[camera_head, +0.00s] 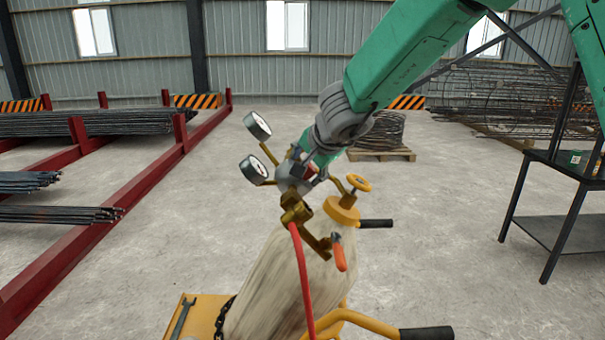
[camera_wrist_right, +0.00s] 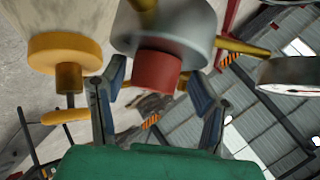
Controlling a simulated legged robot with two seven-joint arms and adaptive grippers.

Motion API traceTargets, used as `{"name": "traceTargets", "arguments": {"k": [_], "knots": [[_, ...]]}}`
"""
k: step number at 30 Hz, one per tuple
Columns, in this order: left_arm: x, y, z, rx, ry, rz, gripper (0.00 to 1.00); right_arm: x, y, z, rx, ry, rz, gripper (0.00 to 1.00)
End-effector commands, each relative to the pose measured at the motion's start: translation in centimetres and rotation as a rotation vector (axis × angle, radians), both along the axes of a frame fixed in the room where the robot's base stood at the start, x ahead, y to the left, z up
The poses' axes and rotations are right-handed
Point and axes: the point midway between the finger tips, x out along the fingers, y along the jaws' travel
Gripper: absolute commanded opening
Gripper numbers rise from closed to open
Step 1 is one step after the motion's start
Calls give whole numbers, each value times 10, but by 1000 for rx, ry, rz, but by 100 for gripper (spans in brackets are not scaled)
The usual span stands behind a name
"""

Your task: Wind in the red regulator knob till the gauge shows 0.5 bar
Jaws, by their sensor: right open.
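The red regulator knob (camera_wrist_right: 157,72) sits on the grey regulator body (camera_wrist_right: 178,28) in the right wrist view. My right gripper (camera_wrist_right: 155,82) is open, with one finger on each side of the knob; I cannot tell whether either touches it. In the head view my right gripper (camera_head: 306,163) is at the regulator and largely hides the knob. Two round gauges, an upper one (camera_head: 257,125) and a lower one (camera_head: 253,169), stand left of it. Their readings are too small to make out. One gauge (camera_wrist_right: 290,75) is nearly edge-on in the wrist view. My left gripper is not in view.
The pale gas cylinder (camera_head: 270,285) has a yellow collar (camera_head: 341,210) and handwheel (camera_head: 358,183) close to my right gripper. A red hose (camera_head: 303,280) and an orange lever (camera_head: 339,255) hang below. A dark table (camera_head: 560,180) stands right; red racks (camera_head: 90,235) are left.

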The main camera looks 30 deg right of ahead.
Motion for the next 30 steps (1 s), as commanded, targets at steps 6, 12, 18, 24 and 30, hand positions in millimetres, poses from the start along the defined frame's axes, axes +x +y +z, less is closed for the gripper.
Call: {"name": "traceTargets", "arguments": {"k": [6, 12, 18, 24, 30], "knots": [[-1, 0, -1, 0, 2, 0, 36, -3, 1, -2, 3, 3, 4, 55], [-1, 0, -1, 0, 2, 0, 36, -1, 1, -3, 2, 3, 3, 20], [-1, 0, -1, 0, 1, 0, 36, -2, 2, -3, 1, 5, 3, 4], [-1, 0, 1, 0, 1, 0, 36, -2, 3, -3, 8, 11, -1, 4], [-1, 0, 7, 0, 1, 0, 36, -2, 4, -3, 27, 37, -25, 4]]}}
